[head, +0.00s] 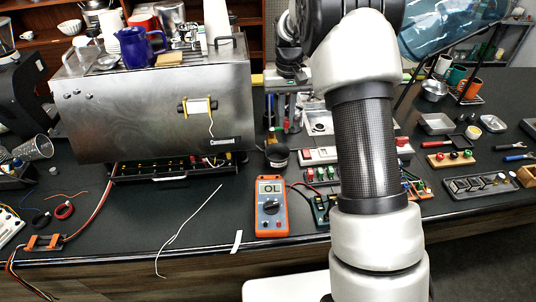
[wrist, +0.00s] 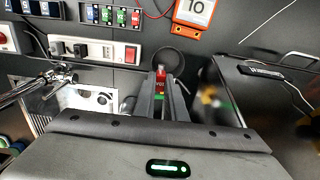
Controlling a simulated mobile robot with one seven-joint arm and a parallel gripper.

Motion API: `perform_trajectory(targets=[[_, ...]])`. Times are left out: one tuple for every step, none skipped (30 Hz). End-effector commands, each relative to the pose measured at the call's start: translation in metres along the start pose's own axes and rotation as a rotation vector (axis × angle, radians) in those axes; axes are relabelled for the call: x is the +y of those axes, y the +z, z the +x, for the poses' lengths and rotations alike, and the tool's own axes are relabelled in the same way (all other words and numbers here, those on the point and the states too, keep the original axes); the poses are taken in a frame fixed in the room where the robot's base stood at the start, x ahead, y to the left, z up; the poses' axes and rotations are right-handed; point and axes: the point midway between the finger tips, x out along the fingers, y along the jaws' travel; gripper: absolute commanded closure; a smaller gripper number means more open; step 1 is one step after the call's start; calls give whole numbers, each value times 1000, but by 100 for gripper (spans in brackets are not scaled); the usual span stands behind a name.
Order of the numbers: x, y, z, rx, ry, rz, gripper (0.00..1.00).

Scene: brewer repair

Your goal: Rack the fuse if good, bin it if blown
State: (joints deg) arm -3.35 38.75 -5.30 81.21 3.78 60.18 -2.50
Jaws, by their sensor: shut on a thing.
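My gripper (wrist: 164,95) is shut on a small red fuse (wrist: 160,81), which sits upright between the fingertips in the wrist view. Its print is too small to read, and I cannot see its inner wire. A dark round cup (wrist: 170,57) lies just beyond the fuse; it also shows in the head view (head: 277,156) beside the brewer. The orange multimeter (head: 271,206) reads OL. A fuse rack (wrist: 111,15) holds blue, green and red fuses; it shows in the head view (head: 321,175) too. My arm hides part of the bench there.
The steel brewer (head: 155,100) stands left, its open base tray (head: 165,175) below. A white switch strip (wrist: 93,50) lies beside the cup. A loose white wire (head: 190,228) crosses the bench front. Trays and cups (head: 467,88) stand right.

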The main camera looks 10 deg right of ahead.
Motion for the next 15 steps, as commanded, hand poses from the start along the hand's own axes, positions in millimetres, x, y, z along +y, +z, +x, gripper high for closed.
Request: perform_trajectory(targets=[[-1, -3, -2, 1, 0, -1, 100], [-1, -4, -3, 1, 0, -2, 100], [-1, -5, -3, 1, -1, -3, 100], [-1, -5, -2, 1, -1, -3, 100], [-2, -6, -1, 0, -1, -3, 100], [-2, -6, 1, 0, -1, -3, 100], [-2, -6, 3, 0, -1, -3, 100], [-2, -6, 5, 0, -1, -3, 100], [-2, -6, 9, 0, -1, -3, 100], [-2, -5, 12, 0, -1, -3, 100], [-2, -5, 15, 0, -1, -3, 100], [-2, -5, 20, 0, -1, -3, 100], [-2, -5, 23, -1, -1, -3, 100], [-2, -5, 27, -1, -1, -3, 100], [-2, -5, 32, -1, -1, -3, 100]])
